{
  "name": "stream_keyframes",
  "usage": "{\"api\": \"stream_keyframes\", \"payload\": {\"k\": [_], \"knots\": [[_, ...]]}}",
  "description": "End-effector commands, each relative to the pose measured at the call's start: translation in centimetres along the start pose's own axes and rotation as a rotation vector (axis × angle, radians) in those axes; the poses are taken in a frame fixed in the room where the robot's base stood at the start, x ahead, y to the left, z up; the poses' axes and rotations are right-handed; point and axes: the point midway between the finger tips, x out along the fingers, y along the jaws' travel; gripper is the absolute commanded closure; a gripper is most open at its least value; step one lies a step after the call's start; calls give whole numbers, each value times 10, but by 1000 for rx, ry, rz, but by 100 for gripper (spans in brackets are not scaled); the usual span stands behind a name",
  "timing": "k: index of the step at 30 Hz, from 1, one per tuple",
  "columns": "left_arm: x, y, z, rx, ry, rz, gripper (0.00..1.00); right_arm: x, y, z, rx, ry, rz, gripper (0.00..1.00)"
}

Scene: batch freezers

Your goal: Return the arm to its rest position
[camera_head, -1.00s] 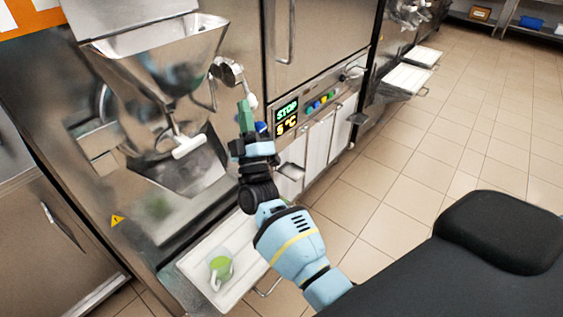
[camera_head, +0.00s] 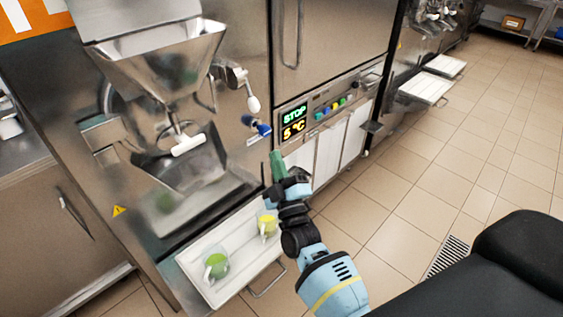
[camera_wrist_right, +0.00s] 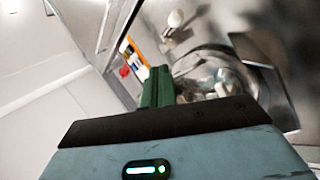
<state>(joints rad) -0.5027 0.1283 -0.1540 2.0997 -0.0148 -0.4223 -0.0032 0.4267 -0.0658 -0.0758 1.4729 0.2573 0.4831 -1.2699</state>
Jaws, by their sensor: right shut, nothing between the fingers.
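My right gripper (camera_head: 278,165) is in the middle of the head view, with green fingers pointing up. It is shut and empty, in front of the batch freezer's lower front and apart from it. Its green fingers also show in the right wrist view (camera_wrist_right: 157,88), shut together. My right arm (camera_head: 335,285) comes in from the lower right. My left gripper is not in view.
Open tiled floor (camera_head: 420,200) lies to the right.

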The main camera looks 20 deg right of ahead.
Motion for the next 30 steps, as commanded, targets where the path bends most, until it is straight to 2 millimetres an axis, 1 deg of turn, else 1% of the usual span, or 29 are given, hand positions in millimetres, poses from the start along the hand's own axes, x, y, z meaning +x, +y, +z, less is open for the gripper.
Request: {"api": "stream_keyframes", "payload": {"k": [14,17,20,23,24,26,27,29,30], "knots": [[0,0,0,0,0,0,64,0,0,0,2,0,-2,100],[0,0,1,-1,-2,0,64,-7,-3,2,14,-6,-21,100],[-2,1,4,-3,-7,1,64,-30,-14,10,59,-29,-91,100],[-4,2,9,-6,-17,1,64,-73,-30,22,144,-80,-210,100],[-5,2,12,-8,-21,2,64,-93,-36,27,187,-110,-264,100],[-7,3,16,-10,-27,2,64,-127,-45,33,251,-163,-347,100],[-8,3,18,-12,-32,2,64,-149,-50,37,294,-203,-400,100],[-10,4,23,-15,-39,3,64,-184,-55,42,356,-269,-475,100],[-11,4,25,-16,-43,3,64,-207,-58,45,398,-317,-523,100]]}}
